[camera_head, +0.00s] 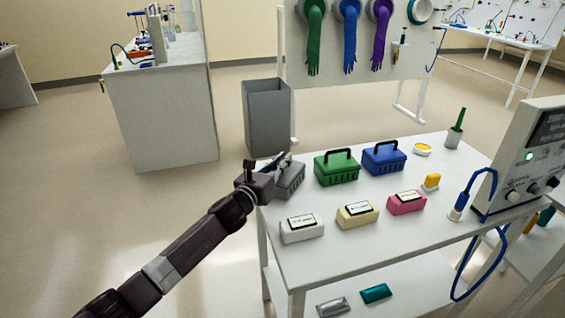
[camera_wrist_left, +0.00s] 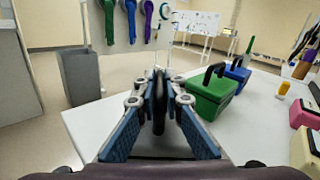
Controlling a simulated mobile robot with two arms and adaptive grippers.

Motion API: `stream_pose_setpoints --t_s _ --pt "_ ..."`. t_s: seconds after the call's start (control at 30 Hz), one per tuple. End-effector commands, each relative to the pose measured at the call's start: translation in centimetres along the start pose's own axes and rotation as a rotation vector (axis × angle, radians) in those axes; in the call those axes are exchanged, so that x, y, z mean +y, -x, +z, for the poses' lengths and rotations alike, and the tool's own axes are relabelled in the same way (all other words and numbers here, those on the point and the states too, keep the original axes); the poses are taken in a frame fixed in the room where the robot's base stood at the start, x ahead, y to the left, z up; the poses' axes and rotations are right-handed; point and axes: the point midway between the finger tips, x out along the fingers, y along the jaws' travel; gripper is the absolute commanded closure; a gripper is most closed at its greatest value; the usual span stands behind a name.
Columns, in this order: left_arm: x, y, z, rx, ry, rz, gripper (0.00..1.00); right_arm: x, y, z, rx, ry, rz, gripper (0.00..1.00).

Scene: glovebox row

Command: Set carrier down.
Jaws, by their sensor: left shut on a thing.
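A grey carrier (camera_head: 291,181) is at the far left corner of the white table (camera_head: 340,255), left of the green carrier. My left gripper (camera_head: 280,163) is over its top, shut on its black handle. In the left wrist view the dark handle (camera_wrist_left: 159,98) stands between the blue finger pads, and the grey body is mostly hidden. I cannot tell whether its base touches the tabletop. The green carrier (camera_head: 336,168) and the blue carrier (camera_head: 384,158) stand on the table to its right. My right gripper is not in view.
White (camera_head: 302,229), yellow (camera_head: 357,215) and pink (camera_head: 406,203) labelled boxes stand in front of the carriers. A grey bin (camera_head: 267,117) stands on the floor behind the table corner. An instrument (camera_head: 525,165) with a blue cable is at the right.

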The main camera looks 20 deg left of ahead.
Motion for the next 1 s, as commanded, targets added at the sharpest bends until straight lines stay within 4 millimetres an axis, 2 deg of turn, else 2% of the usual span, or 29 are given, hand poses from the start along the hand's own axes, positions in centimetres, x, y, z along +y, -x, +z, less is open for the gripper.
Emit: stream_pose_setpoints --t_s 0.17,0.2,0.33,0.6,0.73,0.87,1.0 --pt "0.1 0.0 0.0 0.0 0.0 0.001 1.0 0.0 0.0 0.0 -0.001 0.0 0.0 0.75" --pt "0.1 0.0 -0.2 0.004 0.0 0.003 0.87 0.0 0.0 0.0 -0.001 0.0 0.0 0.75" --pt "0.1 0.0 -0.2 0.004 0.0 0.003 0.74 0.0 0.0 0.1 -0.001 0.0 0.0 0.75" --pt "0.1 0.1 -0.1 0.003 0.0 0.002 0.74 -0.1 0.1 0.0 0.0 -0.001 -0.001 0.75" --pt "0.1 0.8 0.0 0.003 0.0 0.002 0.74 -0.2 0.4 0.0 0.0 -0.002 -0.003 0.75" --pt "0.1 2.5 0.0 0.006 0.001 0.002 0.74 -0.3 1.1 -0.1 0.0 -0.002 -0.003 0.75" --pt "0.1 5.1 -0.1 0.006 0.001 0.003 0.74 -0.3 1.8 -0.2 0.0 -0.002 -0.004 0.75"
